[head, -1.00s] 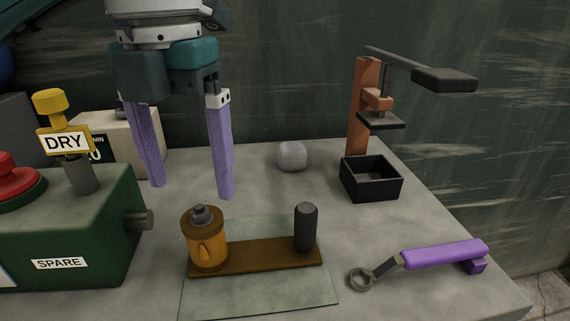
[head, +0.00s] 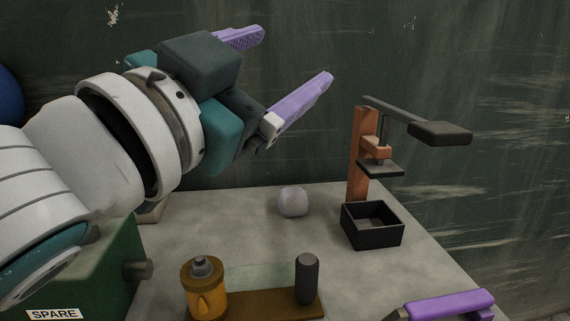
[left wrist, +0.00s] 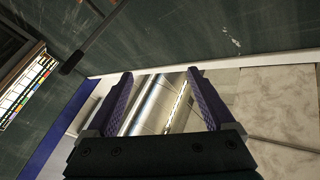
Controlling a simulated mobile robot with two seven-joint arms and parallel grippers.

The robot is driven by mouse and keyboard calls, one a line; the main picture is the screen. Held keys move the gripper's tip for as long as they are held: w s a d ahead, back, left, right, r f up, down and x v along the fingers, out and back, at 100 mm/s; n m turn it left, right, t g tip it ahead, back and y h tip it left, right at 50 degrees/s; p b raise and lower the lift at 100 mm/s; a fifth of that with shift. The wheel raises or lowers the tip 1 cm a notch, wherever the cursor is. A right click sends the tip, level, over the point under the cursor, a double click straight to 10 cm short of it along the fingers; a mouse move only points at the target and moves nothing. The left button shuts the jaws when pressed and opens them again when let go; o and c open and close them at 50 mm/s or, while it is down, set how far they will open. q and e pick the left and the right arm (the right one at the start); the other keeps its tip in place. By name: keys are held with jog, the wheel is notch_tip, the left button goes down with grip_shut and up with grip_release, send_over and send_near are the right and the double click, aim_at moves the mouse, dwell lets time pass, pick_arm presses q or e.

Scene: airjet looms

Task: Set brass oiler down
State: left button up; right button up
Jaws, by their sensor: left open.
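The brass oiler (head: 204,290) stands upright on the left end of a brown wooden base (head: 262,303), with a dark upright peg (head: 307,279) at the base's right end. My left gripper (head: 298,62) is open and empty, raised well above the table and pointing up to the right. In the left wrist view its two purple fingers (left wrist: 164,98) are spread apart with nothing between them. It is clear of the oiler.
A grey rounded lump (head: 293,201) and a black open box (head: 372,226) sit behind the base. An orange press with a dark lever (head: 357,150) stands beyond the box. A green SPARE-labelled box (head: 80,285) stands at left.

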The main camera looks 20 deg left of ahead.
pick_arm(q)
jog(key=s+a+f+n+g+y, duration=0.2)
jog(key=a+f+n+g+y, duration=0.2)
jog(key=f, duration=0.5)
jog(key=n+g, duration=0.1)
jog(key=g, duration=0.3)
send_over(209, 278)
notch_tip(209, 278, down, 6)
jog(key=shift+f, duration=0.1)
jog(key=s+f+g, duration=0.1)
jog(key=s+f, duration=0.1)
jog(key=s+f+g, duration=0.2)
jog(key=s+f, duration=0.1)
jog(key=shift+s+f+n, duration=0.25)
jog(key=shift+s+n, duration=0.1)
jog(key=shift+n, duration=0.05)
jog(key=s+d+f+g, duration=0.1)
jog(key=s+f+g, duration=0.1)
jog(key=s, duration=0.3)
jog(key=s+f+g+h, duration=0.1)
jog(key=s+f+g, duration=0.2)
jog(key=s, duration=0.2)
jog(key=shift+s+d+g, duration=0.15)
jog(key=shift+d+g, duration=0.15)
jog(key=shift+d, duration=0.05)
